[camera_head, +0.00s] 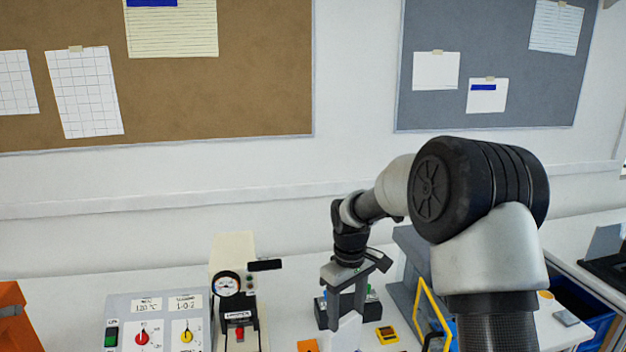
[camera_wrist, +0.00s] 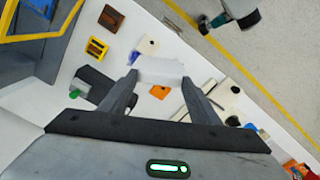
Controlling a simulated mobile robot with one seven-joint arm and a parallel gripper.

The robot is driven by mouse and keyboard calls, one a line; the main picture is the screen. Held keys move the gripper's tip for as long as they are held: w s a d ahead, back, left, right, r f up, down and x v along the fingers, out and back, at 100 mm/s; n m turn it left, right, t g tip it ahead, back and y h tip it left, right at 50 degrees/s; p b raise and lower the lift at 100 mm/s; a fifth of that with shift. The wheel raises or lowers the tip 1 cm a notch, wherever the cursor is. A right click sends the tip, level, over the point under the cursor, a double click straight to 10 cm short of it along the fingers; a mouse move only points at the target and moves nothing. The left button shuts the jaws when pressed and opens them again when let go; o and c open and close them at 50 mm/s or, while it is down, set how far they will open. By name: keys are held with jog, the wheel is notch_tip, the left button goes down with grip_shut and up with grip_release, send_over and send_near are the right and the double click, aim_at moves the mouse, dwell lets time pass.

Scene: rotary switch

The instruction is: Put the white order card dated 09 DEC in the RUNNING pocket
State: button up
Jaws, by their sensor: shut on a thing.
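My gripper (camera_head: 347,308) hangs over the bench in the head view and is shut on a white card (camera_head: 345,335). In the wrist view the card (camera_wrist: 160,70) spans the space between the two fingertips (camera_wrist: 159,82). No print on it can be read, so I cannot tell its date. The card appears held above the white bench (camera_head: 285,312), apart from the things below it. A pocket marked RUNNING cannot be made out in either view.
A control panel (camera_head: 125,312) with red and yellow knobs stands at left, beside a cream device with a gauge (camera_head: 228,284). A black holder (camera_head: 372,309) is behind my gripper. Orange (camera_head: 308,346) and yellow (camera_head: 387,334) pieces lie nearby. A yellow-framed grey unit (camera_head: 410,262) stands right.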

jog(key=s+d+m+p, duration=0.1)
jog(key=s+d+m, duration=0.2)
jog(key=s+m, duration=0.1)
jog(key=s+d+f+m, duration=0.1)
jog(key=s+d+m, duration=0.2)
jog(key=s, duration=0.4)
jog(key=shift+s+f+m+p, duration=0.15)
jog(key=shift+f+m+p, duration=0.05)
jog(key=shift+m+p, duration=0.2)
